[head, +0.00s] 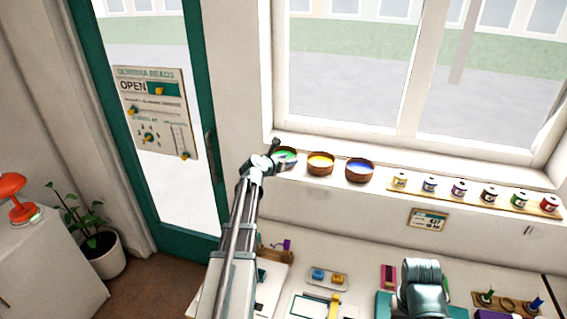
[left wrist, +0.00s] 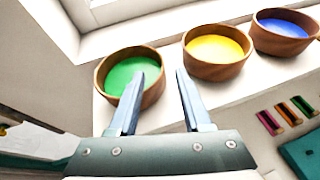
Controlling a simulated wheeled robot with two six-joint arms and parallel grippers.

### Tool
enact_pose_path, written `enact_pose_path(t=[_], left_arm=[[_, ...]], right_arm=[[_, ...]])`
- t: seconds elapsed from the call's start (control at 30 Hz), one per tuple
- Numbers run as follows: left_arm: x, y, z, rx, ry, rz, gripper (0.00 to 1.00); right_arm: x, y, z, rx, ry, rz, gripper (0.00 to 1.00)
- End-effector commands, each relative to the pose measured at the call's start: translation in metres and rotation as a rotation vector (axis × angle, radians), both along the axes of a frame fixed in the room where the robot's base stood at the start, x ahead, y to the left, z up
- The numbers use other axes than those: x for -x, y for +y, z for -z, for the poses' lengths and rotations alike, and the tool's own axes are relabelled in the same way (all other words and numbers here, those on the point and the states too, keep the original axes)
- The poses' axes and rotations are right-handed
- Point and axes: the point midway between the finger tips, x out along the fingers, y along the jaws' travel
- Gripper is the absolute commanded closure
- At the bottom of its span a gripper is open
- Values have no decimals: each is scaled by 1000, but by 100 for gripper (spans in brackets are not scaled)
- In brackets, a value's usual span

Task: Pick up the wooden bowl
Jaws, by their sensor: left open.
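Three wooden bowls stand in a row on the white windowsill. The left bowl (head: 287,156) holds green contents, the middle bowl (head: 320,167) yellow, the right bowl (head: 359,174) blue. My left gripper (head: 274,153) is at the green bowl and partly hides it in the head view. In the left wrist view the open fingers (left wrist: 160,74) straddle the right rim of the green bowl (left wrist: 104,92) in the picture. The left finger overlaps its green contents; the right finger is in the gap before the yellow bowl (left wrist: 215,73). I cannot tell whether they touch.
A wooden rack of small coloured spools (head: 486,197) stands on the sill to the right. The window is behind the bowls. Below is a worktable with a small tray (head: 327,277) and other items. A potted plant (head: 103,252) and a teal door are at left.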

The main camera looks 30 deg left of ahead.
Motion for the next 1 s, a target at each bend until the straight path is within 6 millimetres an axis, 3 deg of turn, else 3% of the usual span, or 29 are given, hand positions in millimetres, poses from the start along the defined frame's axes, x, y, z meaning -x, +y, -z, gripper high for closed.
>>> enact_pose_path(t=[0.17, 0.43, 0.67, 0.93, 1.0], left_arm=[[-12, 0, 5, -2, 0, 1, 51], [-47, -1, 19, -1, 0, 1, 51], [-48, -2, 18, -1, 0, 0, 51], [-48, -2, 18, -1, 0, 0, 96], [-48, -2, 18, -1, 0, 0, 100]], right_arm=[[0, 0, 5, 0, 0, 0, 50], [0, 0, 19, 0, -1, 2, 50], [0, 0, 18, 0, -1, 2, 50], [0, 0, 18, 0, -1, 2, 50], [0, 0, 18, 0, -1, 2, 50]])
